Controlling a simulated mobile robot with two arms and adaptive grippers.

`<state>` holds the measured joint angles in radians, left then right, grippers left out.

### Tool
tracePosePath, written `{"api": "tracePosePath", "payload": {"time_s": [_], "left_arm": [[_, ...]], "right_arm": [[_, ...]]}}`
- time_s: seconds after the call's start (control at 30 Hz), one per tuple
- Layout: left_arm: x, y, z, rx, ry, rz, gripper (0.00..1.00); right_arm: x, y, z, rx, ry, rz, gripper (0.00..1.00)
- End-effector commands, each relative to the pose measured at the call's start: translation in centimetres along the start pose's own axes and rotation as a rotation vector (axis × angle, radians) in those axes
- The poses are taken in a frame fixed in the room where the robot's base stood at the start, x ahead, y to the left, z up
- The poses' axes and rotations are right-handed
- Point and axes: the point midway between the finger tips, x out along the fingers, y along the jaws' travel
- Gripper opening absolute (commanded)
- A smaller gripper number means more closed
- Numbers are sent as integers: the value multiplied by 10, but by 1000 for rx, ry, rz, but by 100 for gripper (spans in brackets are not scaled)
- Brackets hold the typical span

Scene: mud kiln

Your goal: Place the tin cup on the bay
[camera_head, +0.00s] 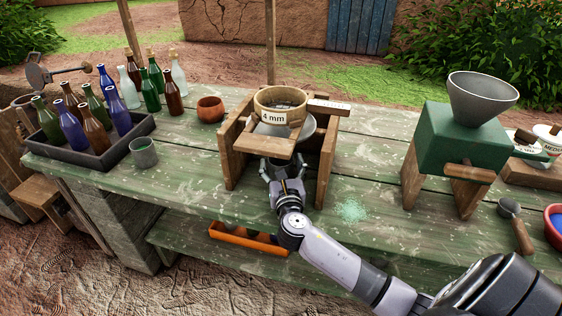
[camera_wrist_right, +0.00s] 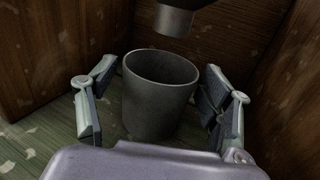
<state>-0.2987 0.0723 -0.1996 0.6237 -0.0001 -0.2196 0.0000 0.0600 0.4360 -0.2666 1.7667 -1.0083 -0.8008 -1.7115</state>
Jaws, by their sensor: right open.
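A dark grey tin cup (camera_wrist_right: 158,105) stands upright on the green boards inside the wooden sieve stand, in the right wrist view. My right gripper (camera_wrist_right: 160,72) is open, with one finger on each side of the cup and small gaps visible. A dark spout (camera_wrist_right: 174,20) hangs above the cup, slightly toward its far side. In the head view my right gripper (camera_head: 283,168) reaches into the bay of the wooden stand (camera_head: 240,150), under the sieve marked 4 mm (camera_head: 283,113). The cup there is mostly hidden. My left gripper is out of view.
A grey-green cup (camera_head: 144,152) stands beside a dark bottle tray (camera_head: 92,155) at the left. A terracotta bowl (camera_head: 210,109) is left of the stand. A green grinder (camera_head: 455,140) stands at the right.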

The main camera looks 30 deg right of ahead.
Motion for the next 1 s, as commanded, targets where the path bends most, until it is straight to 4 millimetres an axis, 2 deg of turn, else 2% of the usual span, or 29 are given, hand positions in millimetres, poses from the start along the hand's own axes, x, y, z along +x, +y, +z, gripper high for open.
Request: {"api": "tracePosePath", "payload": {"time_s": [0.3,0.5,0.67,1.0], "left_arm": [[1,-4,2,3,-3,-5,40],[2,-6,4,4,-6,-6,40],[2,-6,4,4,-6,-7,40],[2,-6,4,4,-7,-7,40]], "right_arm": [[-69,0,-1,2,3,2,74],[-97,0,-1,1,2,1,74],[-104,0,0,1,1,1,74],[-104,0,0,1,0,1,74]]}}
